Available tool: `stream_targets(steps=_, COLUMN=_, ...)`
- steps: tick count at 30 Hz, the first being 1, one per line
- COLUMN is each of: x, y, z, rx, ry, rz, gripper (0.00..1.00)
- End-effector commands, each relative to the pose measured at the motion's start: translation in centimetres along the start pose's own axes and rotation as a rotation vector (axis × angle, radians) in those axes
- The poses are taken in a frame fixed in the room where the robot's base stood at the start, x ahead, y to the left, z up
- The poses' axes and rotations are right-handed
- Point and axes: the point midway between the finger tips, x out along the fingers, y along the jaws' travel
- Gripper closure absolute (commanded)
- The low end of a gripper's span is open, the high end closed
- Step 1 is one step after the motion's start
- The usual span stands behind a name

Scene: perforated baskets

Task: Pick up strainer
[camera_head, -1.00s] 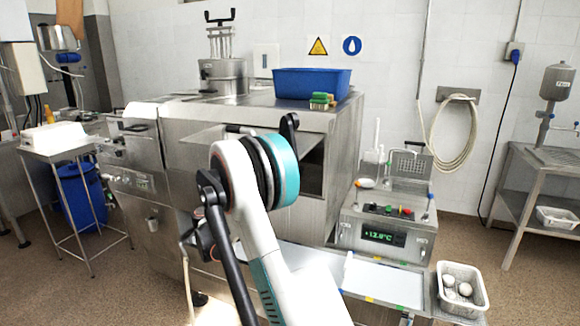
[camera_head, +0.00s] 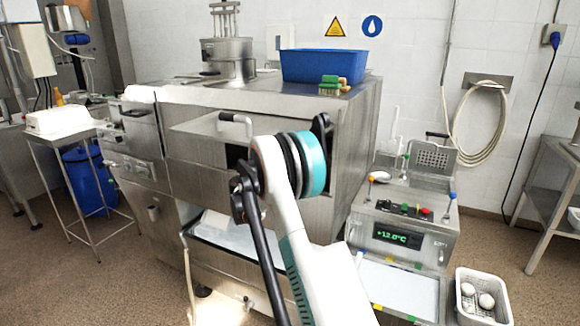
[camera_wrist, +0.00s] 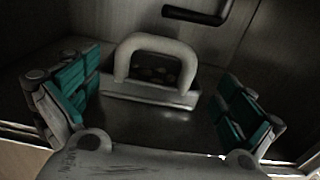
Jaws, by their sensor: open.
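The wrist view shows a pale arched handle (camera_wrist: 156,43) rising from a grey metal piece (camera_wrist: 150,92) in a dark metal space. A few dark round spots, perhaps holes, show through the arch, so this may be the strainer, though its body is mostly hidden. My gripper (camera_wrist: 160,95) is open and empty. Its teal-padded fingers stand wide apart on either side of the handle and do not touch it. In the head view my arm hides the gripper against the front of the steel machine (camera_head: 275,100).
A dark bar (camera_wrist: 210,15) crosses the top of the wrist view. A blue bin (camera_head: 322,66) and brushes (camera_head: 333,86) sit on the machine. A control box (camera_head: 400,232) with a perforated metal piece (camera_head: 431,157) stands right. A white basket (camera_head: 484,300) holds round pale objects.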

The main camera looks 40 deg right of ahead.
Motion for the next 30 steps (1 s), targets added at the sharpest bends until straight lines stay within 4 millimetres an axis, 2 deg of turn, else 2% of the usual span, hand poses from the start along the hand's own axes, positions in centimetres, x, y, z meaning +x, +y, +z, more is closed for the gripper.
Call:
stream_targets(steps=7, x=1.8, y=0.0, z=-0.1, rx=0.000, ry=0.000, rz=-0.001, gripper=0.00)
stream_targets(steps=16, x=5.7, y=0.3, z=0.1, rx=0.000, ry=0.000, rz=-0.001, gripper=0.00)
stream_targets(steps=25, x=6.1, y=0.4, z=0.3, rx=0.000, ry=0.000, rz=0.000, gripper=0.00)
stream_targets(steps=26, x=6.1, y=0.4, z=0.3, rx=0.000, ry=0.000, rz=0.000, gripper=0.05)
stream_targets(steps=30, x=6.1, y=0.4, z=0.3, rx=0.000, ry=0.000, rz=0.000, gripper=0.36)
